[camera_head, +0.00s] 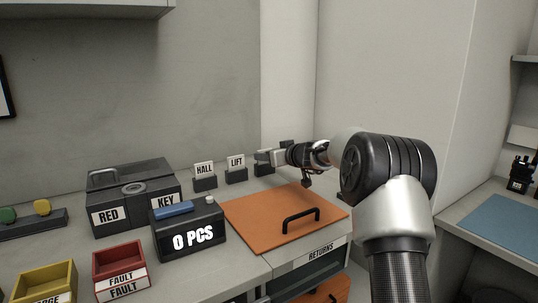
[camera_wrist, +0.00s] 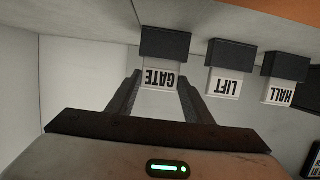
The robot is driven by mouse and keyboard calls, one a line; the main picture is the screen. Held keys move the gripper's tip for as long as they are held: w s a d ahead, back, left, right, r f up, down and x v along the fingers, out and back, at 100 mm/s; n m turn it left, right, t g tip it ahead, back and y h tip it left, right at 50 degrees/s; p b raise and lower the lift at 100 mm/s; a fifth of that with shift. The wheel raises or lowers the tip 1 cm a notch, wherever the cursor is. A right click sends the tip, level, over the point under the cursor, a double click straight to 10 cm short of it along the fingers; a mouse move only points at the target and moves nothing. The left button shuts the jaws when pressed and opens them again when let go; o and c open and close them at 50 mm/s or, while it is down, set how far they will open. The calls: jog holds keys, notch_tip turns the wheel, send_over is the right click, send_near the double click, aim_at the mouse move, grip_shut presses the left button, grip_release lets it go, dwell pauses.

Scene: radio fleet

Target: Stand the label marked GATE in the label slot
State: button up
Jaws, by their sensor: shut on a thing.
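The white label marked GATE (camera_wrist: 160,78) stands in a black holder block (camera_wrist: 165,42), upside down in the wrist view. My gripper (camera_wrist: 160,85) has a finger on each side of this label and is shut on it. In the head view my gripper (camera_head: 268,157) is at the back of the counter, right of the LIFT label, and the GATE face is hidden there. The LIFT label (camera_head: 236,162) and HALL label (camera_head: 204,169) stand in their own black blocks to the left. I cannot tell which thing is the label slot.
An orange board (camera_head: 270,220) with a black handle lies in front of my gripper. A black 0 PCS box (camera_head: 187,238), a RED/KEY box (camera_head: 133,199), a red FAULT bin (camera_head: 121,268) and a yellow bin (camera_head: 45,283) stand left. A wall rises close behind.

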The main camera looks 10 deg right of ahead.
jog(key=o, duration=1.1)
jog(key=shift+s, duration=0.1)
jog(key=v, duration=1.7)
jog(key=shift+s+d, duration=0.1)
